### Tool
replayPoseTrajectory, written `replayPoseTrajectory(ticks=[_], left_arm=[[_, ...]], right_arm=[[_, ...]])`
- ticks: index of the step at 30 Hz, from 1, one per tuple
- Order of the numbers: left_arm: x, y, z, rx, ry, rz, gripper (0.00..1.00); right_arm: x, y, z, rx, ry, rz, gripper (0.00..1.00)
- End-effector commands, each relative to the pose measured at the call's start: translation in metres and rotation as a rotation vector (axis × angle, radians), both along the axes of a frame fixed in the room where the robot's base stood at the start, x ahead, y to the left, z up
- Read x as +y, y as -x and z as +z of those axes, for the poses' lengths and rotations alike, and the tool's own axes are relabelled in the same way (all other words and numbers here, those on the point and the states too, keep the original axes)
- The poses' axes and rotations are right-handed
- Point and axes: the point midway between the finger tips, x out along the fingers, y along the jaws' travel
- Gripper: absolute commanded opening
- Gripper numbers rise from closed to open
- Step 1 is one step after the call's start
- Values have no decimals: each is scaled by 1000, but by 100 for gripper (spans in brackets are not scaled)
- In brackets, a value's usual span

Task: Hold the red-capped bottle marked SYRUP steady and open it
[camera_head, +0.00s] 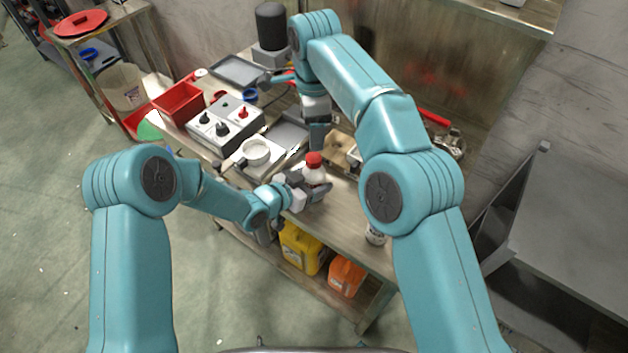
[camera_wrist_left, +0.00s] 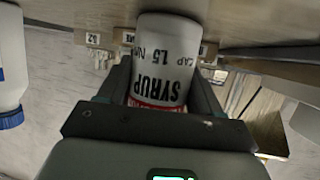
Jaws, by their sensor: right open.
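The white bottle with a red cap (camera_head: 314,159) stands on the workbench, its lower body partly hidden by my left gripper (camera_head: 305,190). In the left wrist view the bottle (camera_wrist_left: 168,50) shows upside down, with SYRUP and a cap marking readable. My left gripper's fingers (camera_wrist_left: 160,90) lie against both sides of the bottle, shut on it. My right gripper (camera_head: 318,140) points down just above the red cap, open; its fingertips are small and I cannot see a gap to the cap clearly.
A white can (camera_head: 375,235) is near the front edge. Yellow (camera_head: 302,249) and orange (camera_head: 346,277) jugs sit below. A blue-capped bottle (camera_wrist_left: 12,85) shows in the wrist view.

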Motion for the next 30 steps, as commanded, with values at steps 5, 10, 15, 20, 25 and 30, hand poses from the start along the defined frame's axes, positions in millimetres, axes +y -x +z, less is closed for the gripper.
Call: replayPoseTrajectory(ticks=[5,10,15,20,25,30], left_arm=[[0,-1,1,-3,1,1,0],[0,-1,1,-3,1,1,0],[0,-1,1,-3,1,1,0],[0,-1,1,-4,2,1,0],[0,-1,1,-4,2,1,0],[0,-1,1,-4,2,1,0]], right_arm=[[-5,-10,5,-41,-19,17,61],[-30,-59,34,-268,-90,114,61],[-55,-123,95,-641,-184,210,61],[-38,-164,168,-980,-451,91,61],[-13,-185,239,-1143,-944,-327,61],[-29,-200,277,-1114,-1395,-877,61]])
